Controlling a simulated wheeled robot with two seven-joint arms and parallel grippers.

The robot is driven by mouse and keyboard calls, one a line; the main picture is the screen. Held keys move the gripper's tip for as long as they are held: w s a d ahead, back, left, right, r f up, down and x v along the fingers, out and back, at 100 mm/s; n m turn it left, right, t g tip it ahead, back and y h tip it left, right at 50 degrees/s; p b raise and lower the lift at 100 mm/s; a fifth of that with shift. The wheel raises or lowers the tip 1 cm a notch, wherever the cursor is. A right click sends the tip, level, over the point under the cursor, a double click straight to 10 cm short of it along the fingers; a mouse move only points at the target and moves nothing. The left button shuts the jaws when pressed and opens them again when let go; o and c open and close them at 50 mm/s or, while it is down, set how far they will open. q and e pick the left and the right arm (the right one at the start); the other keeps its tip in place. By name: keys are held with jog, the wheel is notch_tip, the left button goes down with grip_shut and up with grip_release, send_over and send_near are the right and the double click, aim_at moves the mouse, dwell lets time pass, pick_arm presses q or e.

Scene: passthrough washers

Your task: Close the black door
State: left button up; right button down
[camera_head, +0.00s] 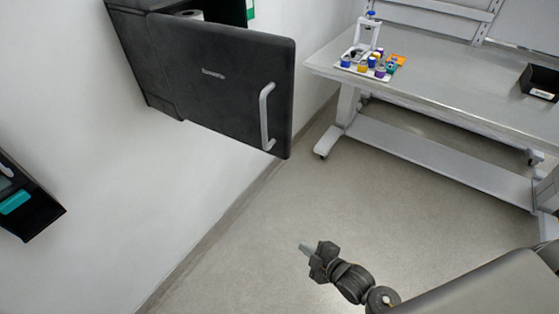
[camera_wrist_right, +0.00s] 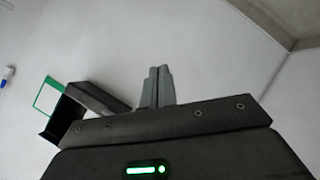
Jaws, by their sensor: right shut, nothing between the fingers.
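The black door (camera_head: 225,80) belongs to a black wall cabinet (camera_head: 145,65) at the upper left of the head view. It stands open, swung out from the wall, with a light grey handle (camera_head: 266,115) near its free edge. The door (camera_wrist_right: 98,98) and part of the cabinet (camera_wrist_right: 66,118) also show at the left of the right wrist view. My right gripper (camera_head: 304,248) is low in the head view, below and apart from the door. Its fingers (camera_wrist_right: 158,86) are together and empty. My left gripper is not in view.
A grey workbench (camera_head: 450,95) stands at the right with a white rack (camera_head: 350,68), several coloured containers and a black bin (camera_head: 540,82). A black wall holder (camera_head: 25,205) is at the far left. The floor between wall and bench is clear.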

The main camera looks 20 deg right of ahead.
jog(key=s+a+r+n+t+y+p, duration=0.15)
jog(key=r+n, duration=0.35)
jog(key=r, duration=1)
jog(key=s+a+r+n+t+y, duration=0.1)
jog(key=a+r+n+t+y, duration=0.2)
jog(key=r, duration=1.2)
jog(key=w+a+n+b, duration=0.1)
jog(key=w+b, duration=0.3)
jog(key=w, duration=0.7)
jog(key=shift+w+a, duration=0.15)
jog(key=shift+w, duration=0.2)
jog(key=shift+r, duration=0.1)
